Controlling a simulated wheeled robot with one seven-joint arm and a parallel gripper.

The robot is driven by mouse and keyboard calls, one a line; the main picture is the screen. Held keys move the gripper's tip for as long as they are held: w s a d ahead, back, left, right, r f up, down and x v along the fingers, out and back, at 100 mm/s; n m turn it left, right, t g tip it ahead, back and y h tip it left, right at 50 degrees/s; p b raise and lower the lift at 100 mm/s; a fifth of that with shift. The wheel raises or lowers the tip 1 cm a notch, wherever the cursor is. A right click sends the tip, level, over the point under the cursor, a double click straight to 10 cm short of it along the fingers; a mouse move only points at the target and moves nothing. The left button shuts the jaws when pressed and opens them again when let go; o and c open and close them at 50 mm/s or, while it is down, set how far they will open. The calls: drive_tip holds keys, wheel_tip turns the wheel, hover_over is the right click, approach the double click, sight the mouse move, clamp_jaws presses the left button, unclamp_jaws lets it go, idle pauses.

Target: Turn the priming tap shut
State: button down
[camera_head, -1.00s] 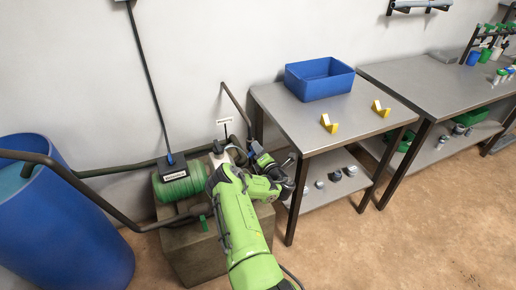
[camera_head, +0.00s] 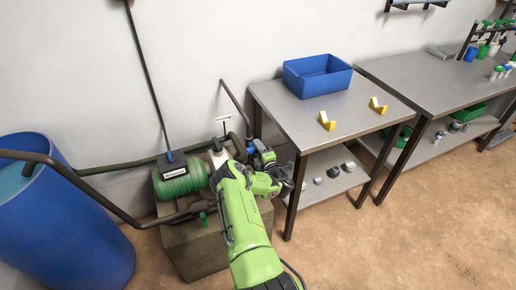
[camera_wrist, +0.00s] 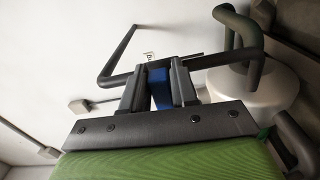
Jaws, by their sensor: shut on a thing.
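The priming tap's blue handle (camera_wrist: 159,88) shows between the two dark fingers of my gripper (camera_wrist: 158,85) in the wrist view. My gripper is shut on this handle. In the head view a bit of blue (camera_head: 251,149) shows at my gripper (camera_head: 255,148), beside the pump; the rest of the tap is hidden behind my green arm. The green pump motor (camera_head: 180,180) lies left of my arm on a block. The pale pump body (camera_wrist: 252,92) fills the right of the wrist view.
A blue barrel (camera_head: 62,215) stands at the left, with a dark pipe (camera_head: 95,205) running from it to the pump. A metal table (camera_head: 300,125) with a blue bin (camera_head: 317,76) and yellow blocks (camera_head: 327,121) stands close right of my gripper. Open floor lies in front.

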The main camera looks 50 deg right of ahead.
drive_tip(key=shift+f, duration=0.15)
drive_tip(key=c, duration=1)
unclamp_jaws()
drive_tip(key=shift+s, duration=0.1)
drive_tip(key=p+v, duration=1.4)
drive_tip(key=v, duration=0.1)
drive_tip(key=shift+s+a, duration=0.2)
drive_tip(key=shift+s, duration=0.05)
